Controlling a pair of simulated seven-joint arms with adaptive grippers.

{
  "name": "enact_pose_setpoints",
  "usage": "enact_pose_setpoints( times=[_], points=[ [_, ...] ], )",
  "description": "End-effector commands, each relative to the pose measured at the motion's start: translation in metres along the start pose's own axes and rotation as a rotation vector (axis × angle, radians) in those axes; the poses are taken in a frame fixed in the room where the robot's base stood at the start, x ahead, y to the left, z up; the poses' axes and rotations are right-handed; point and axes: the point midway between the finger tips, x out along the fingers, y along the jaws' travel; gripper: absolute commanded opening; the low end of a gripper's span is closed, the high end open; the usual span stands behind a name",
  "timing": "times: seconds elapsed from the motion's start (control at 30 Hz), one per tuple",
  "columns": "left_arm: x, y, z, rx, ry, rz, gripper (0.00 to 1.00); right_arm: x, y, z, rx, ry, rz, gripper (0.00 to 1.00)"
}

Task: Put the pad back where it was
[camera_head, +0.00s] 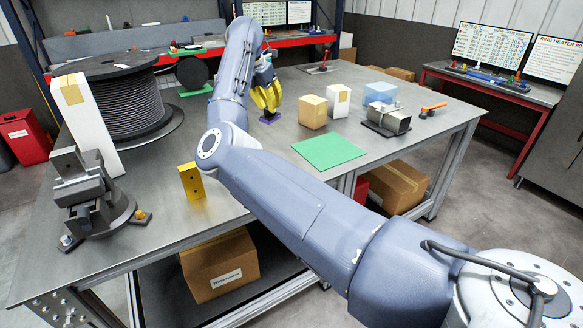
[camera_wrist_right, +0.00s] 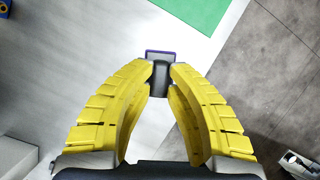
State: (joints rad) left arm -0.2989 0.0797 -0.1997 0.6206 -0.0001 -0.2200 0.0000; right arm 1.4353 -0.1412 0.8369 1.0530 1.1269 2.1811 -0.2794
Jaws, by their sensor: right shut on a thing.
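My right gripper (camera_head: 267,98) is over the far middle of the grey table (camera_head: 236,145), its yellow fingers pointing down. It is shut on a small dark grey and purple pad (camera_head: 270,117). The pad also shows in the right wrist view (camera_wrist_right: 160,72), between the tips of the yellow fingers (camera_wrist_right: 160,84), with a purple rim on its far edge. The fingers hide part of it. I cannot tell whether the pad touches the table. A flat green square (camera_head: 327,151) lies on the table, nearer and to the right of the gripper. My left gripper is not in view.
A cable spool (camera_head: 127,98), a tall white box (camera_head: 86,125) and a vise (camera_head: 88,190) stand at left. A yellow block (camera_head: 191,181) stands near the front edge. A tan box (camera_head: 313,112), a white box (camera_head: 338,100) and a metal block (camera_head: 386,119) stand right of the gripper.

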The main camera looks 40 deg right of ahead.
Motion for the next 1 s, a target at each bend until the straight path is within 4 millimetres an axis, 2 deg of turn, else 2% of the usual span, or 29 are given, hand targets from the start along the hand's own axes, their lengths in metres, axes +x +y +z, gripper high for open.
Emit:
enact_pose_setpoints(
  times=[0.17,0.5,0.7,0.83,1.0],
  points=[
    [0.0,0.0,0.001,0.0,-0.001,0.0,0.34,0.019,0.001,-0.009,-0.006,0.0,-0.001,0.0],
    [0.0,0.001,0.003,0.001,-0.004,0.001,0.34,0.089,0.0,-0.037,-0.006,0.001,-0.002,0.0],
    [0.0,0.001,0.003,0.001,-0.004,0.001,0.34,0.124,0.0,-0.051,-0.006,0.0,-0.001,0.0],
    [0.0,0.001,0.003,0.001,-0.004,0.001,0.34,0.138,0.001,-0.057,-0.004,0.0,0.001,0.0],
    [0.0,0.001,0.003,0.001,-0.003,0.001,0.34,0.146,0.001,-0.06,-0.004,-0.001,0.001,0.0]
  ],
)
